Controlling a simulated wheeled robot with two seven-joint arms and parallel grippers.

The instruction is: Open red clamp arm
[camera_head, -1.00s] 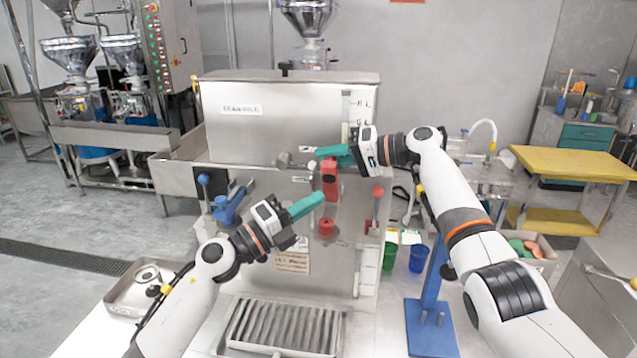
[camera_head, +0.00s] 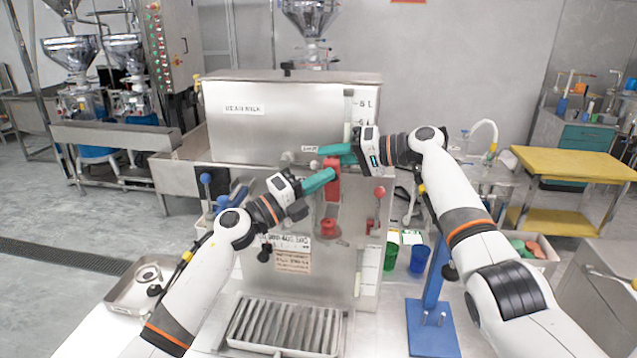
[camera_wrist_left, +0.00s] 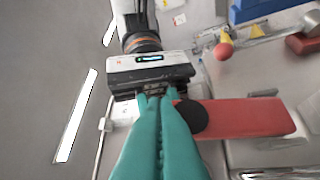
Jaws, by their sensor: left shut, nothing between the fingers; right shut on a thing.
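The red clamp arm (camera_head: 331,188) stands upright on the front of the steel bean grinder (camera_head: 300,122). It also shows in the left wrist view as a long red bar (camera_wrist_left: 250,117) beside a round black part (camera_wrist_left: 191,117). My right gripper (camera_head: 322,150) is shut at the clamp arm's upper end; the exact grip spot is hidden. My left gripper (camera_head: 334,174) is shut and empty, its teal fingers pointing right at the clamp arm's upper part. In the left wrist view its fingers overlap the bar's end; contact cannot be told.
A blue-ball lever (camera_head: 206,180) is at left. Green (camera_head: 390,257) and blue (camera_head: 419,259) cups stand right, near a blue stand (camera_head: 431,325).

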